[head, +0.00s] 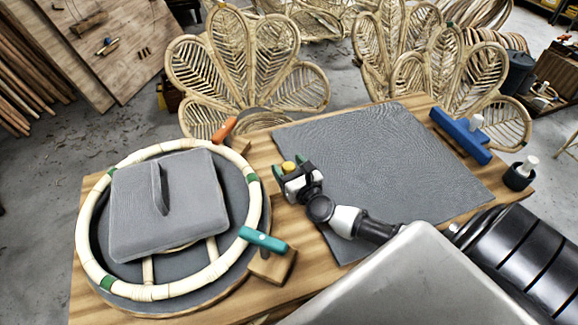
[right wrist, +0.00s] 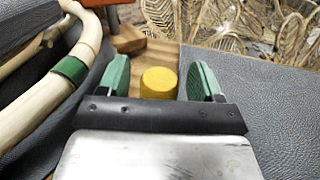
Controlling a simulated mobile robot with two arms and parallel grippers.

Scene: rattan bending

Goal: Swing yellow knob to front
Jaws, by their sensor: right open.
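The yellow knob (head: 289,167) is at the tip of my right gripper, between the round rattan frame and the grey mat. My right gripper (head: 290,170) is open, with its two green-padded fingers apart. In the right wrist view the yellow knob (right wrist: 159,83) stands upright between the fingers (right wrist: 160,78), with a visible gap on each side. The knob's base and any lever under it are hidden by the gripper. My left gripper is not in view.
A pale rattan ring (head: 84,228) with green bands surrounds a grey handled pad (head: 190,200) at the left. A teal handle (head: 263,240) and an orange handle (head: 224,129) stand at its edge. The grey mat (head: 390,150) is clear beyond my arm; a blue tool (head: 458,136) lies at right.

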